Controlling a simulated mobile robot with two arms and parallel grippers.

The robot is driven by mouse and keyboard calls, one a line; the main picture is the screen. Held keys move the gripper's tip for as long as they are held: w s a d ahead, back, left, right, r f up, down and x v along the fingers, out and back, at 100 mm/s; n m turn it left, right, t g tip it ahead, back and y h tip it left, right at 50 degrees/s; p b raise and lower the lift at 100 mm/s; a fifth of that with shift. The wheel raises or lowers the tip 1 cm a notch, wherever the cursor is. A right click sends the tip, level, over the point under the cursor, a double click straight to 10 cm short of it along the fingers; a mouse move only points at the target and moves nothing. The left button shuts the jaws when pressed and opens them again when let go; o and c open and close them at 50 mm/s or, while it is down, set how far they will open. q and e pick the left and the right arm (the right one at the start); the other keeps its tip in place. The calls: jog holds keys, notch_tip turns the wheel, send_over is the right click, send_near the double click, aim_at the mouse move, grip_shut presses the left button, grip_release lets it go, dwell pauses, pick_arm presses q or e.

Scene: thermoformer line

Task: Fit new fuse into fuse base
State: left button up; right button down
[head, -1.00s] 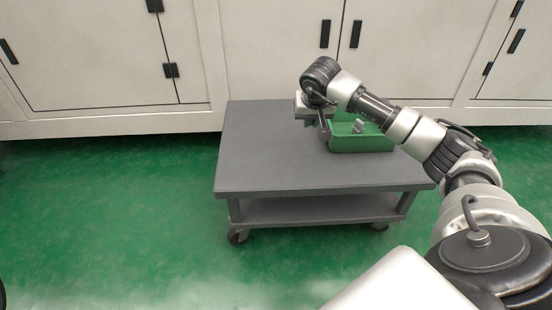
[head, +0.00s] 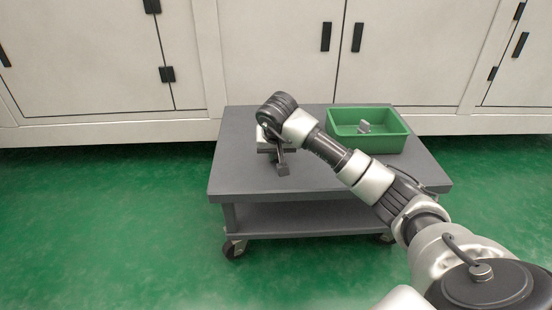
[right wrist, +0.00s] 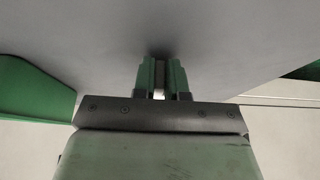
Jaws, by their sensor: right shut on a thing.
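My right gripper (head: 282,168) points down over the left part of the grey cart top in the head view. In the right wrist view its two fingers (right wrist: 160,80) are shut on a small pale piece (right wrist: 158,94), likely the new fuse; the fingers hide most of it. A green bin (head: 372,145) stands at the back right of the cart, to the right of the gripper. A small light-grey piece (head: 364,127) lies in it; I cannot tell what it is. I see no fuse base. My left gripper is not in view.
The grey cart (head: 230,182) has a lower shelf (head: 300,216) and casters on a green floor. Pale cabinets (head: 270,50) with black handles stand close behind it. The cart top is clear in front of the bin, and the floor to the left is open.

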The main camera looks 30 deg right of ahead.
jog(key=shift+s+f, duration=0.1)
jog(key=shift+f, duration=0.15)
